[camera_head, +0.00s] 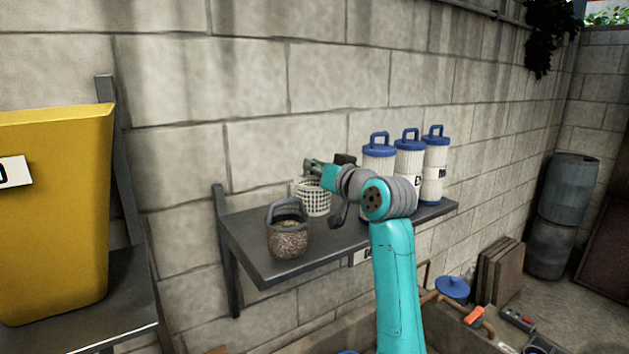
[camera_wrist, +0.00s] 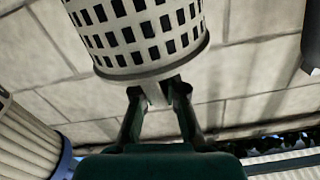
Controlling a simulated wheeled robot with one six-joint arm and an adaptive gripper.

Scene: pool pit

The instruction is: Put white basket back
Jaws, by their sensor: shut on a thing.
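The white basket (camera_head: 314,198) is a lattice-walled cup at the middle of the grey wall shelf (camera_head: 268,262) in the head view. It is upright there, at or just above the shelf; I cannot tell if it touches. My gripper (camera_head: 308,168) is at the basket's upper rim, reaching in from the right. In the wrist view the basket (camera_wrist: 142,35) fills the top. My gripper's two fingers (camera_wrist: 160,92) close on a white tab or handle part at the basket's rim. The basket's far side is hidden.
A brown basket (camera_head: 288,240) with a grey handle stands left of the white basket. Several white filter cartridges with blue caps (camera_head: 409,158) stand at the shelf's right. A yellow bin (camera_head: 55,215) is on another shelf at left. A block wall (camera_head: 270,75) is behind.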

